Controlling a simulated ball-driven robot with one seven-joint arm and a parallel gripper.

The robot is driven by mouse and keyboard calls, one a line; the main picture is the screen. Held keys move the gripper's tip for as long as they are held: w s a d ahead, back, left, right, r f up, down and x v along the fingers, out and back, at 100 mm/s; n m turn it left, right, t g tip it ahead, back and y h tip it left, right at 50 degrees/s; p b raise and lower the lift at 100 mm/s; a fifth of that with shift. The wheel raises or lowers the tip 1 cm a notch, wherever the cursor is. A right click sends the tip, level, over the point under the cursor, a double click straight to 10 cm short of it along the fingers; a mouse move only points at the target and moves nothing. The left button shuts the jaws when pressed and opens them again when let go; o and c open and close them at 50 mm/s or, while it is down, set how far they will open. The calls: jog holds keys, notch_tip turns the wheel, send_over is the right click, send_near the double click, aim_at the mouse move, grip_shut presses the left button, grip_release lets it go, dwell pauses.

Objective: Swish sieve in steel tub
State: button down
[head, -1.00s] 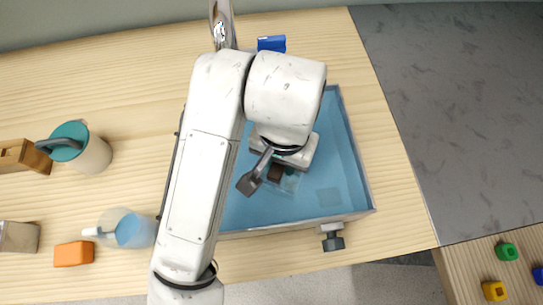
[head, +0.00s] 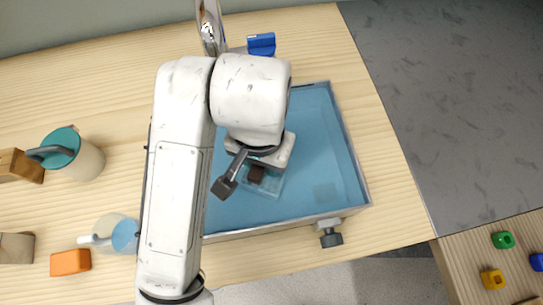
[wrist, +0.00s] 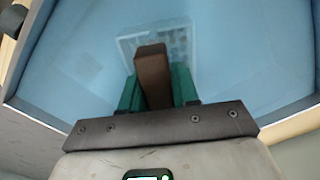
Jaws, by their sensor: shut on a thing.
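The steel tub (head: 352,150) holds blue water and stands on the wooden counter. The sieve (head: 270,185) is a clear, box-like basket with a brown handle (wrist: 152,72). It is inside the tub, left of the tub's middle in the head view, and looks to be in the water; its exact depth I cannot tell. In the wrist view the sieve basket (wrist: 172,36) shows beyond the handle. My gripper (wrist: 156,88) has green fingers shut on the brown handle, one on each side. In the head view my arm hides the tub's left part.
A valve (head: 328,234) sticks out of the tub's front. A chrome tap (head: 211,30) and a blue block (head: 262,44) are behind it. A teal-lidded jug (head: 82,160), a clear pitcher (head: 108,228) and an orange block (head: 70,262) stand left. The counter right of the tub is clear.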

jog(key=shift+s+a, duration=0.15)
jog(key=shift+a, duration=0.3)
jog(key=shift+d+r, duration=0.1)
jog(key=shift+d, duration=0.05)
jog(key=shift+w+d+p, duration=0.25)
jog(key=shift+d+p, duration=0.1)
jog(key=shift+d, duration=0.4)
jog(key=shift+w+d+p, duration=0.2)
jog(key=shift+d+p, duration=0.15)
jog(key=shift+d, duration=0.4)
jog(key=shift+w+d+p, duration=0.25)
jog(key=shift+d+p, duration=0.1)
jog(key=shift+d, duration=0.4)
notch_tip(320, 180, up, 11)
jog(key=p, duration=1)
jog(key=shift+p, duration=0.35)
jog(key=shift+r+p, duration=0.4)
jog(key=shift+r, duration=2.05)
jog(key=shift+s, duration=0.1)
